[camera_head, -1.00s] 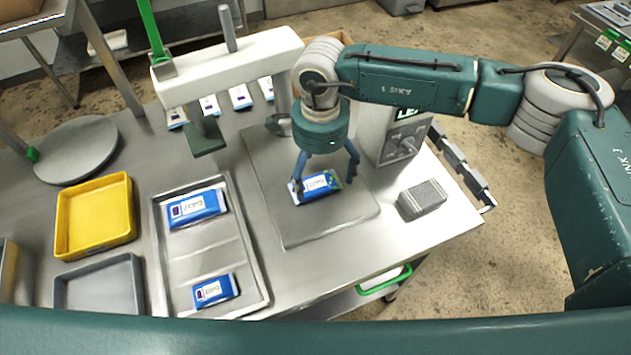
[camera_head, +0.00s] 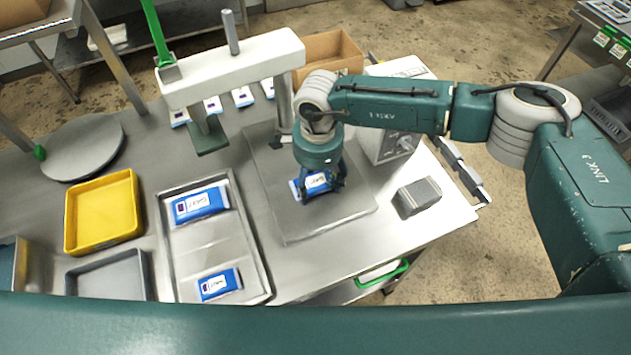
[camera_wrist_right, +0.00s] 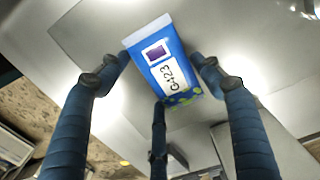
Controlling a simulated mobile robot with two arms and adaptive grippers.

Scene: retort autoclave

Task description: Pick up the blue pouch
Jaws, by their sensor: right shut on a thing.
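A blue pouch (camera_head: 316,181) with a white label lies on the grey plate (camera_head: 290,229) under the press frame. My right gripper (camera_head: 319,191) points down over it, with its fingers closed in around the pouch. In the right wrist view the pouch (camera_wrist_right: 168,62) lies between the fingers of the gripper (camera_wrist_right: 163,85), its label reading G423. I cannot tell whether the pouch is clear of the plate. Two more blue pouches lie in the metal tray (camera_head: 213,240), one at the back (camera_head: 200,204) and one at the front (camera_head: 219,284). My left gripper is not in view.
A white press frame with a green lever (camera_head: 157,33) stands behind the plate. A yellow tray (camera_head: 103,246) and a grey tray (camera_head: 108,276) are at the left. A grey block (camera_head: 418,195) sits right of the plate. Several pouches lie behind the press.

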